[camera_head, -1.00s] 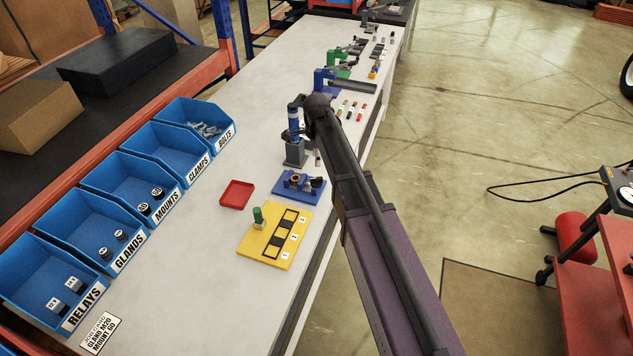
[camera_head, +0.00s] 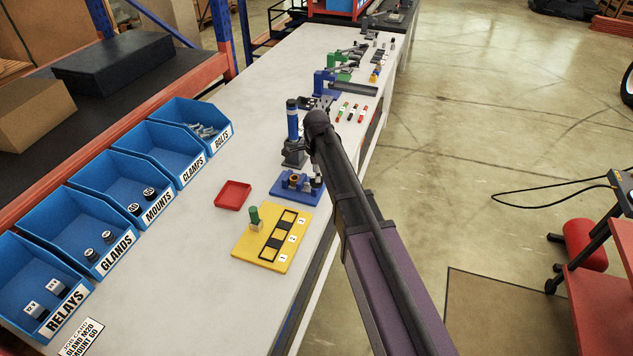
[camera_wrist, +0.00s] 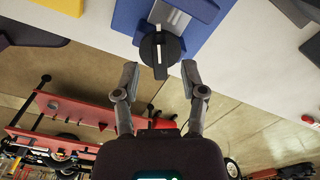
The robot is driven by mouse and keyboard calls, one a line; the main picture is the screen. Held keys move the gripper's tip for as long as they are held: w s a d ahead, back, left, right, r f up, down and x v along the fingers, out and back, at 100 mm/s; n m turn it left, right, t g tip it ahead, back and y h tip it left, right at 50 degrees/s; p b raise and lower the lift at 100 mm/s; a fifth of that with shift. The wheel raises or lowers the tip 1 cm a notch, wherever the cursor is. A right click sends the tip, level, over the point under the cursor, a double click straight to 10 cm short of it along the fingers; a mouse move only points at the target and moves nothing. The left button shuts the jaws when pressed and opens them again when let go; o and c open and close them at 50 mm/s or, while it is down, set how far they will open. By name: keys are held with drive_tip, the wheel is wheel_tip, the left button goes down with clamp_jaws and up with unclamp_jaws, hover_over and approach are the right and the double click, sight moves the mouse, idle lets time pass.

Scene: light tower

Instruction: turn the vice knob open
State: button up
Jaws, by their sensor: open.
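The vice is a blue fixture (camera_head: 283,196) on the bench, behind the yellow board in the head view. In the wrist view its blue body (camera_wrist: 205,38) is at the top, with a grey metal strip. The vice knob (camera_wrist: 172,48) is round and black with a pale bar across it, and it faces my gripper. My gripper (camera_wrist: 160,76) is open, with one finger on each side just short of the knob. The fingers look apart from it.
A yellow board (camera_head: 262,255) with a green-topped peg lies in front of the vice. A red tray (camera_head: 233,194) is to its left. A blue-topped column (camera_head: 292,122) stands close behind. Labelled blue bins (camera_head: 112,240) line the left edge. Bare bench lies between.

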drive_tip(key=shift+f+b, duration=0.6)
drive_tip(key=shift+f, duration=0.25)
clamp_jaws()
